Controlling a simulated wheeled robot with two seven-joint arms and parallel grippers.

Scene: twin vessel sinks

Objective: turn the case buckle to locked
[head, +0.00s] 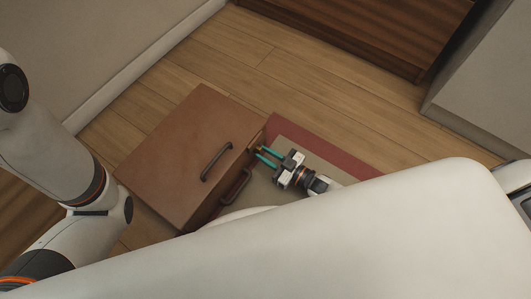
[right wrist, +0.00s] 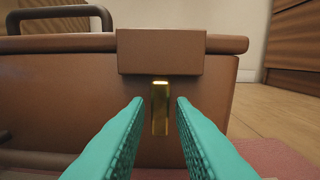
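The brown case (head: 195,150) lies on the floor in the head view, with dark handles on its top and its near right side. In the right wrist view the case (right wrist: 70,75) fills the middle, and a brown block (right wrist: 161,52) juts from its upper edge. A small brass buckle (right wrist: 160,108) hangs upright just below that block. My right gripper (right wrist: 158,102) is open, its teal fingers on either side of the buckle with gaps to it. In the head view the right gripper (head: 264,155) is at the case's right side. My left gripper is out of view.
A red and beige mat (head: 315,147) lies under my right gripper. A dark wooden cabinet (head: 370,30) and a grey cabinet (head: 485,80) stand at the back right. Bare wood floor (head: 230,65) is free behind the case, and a wall runs along the left.

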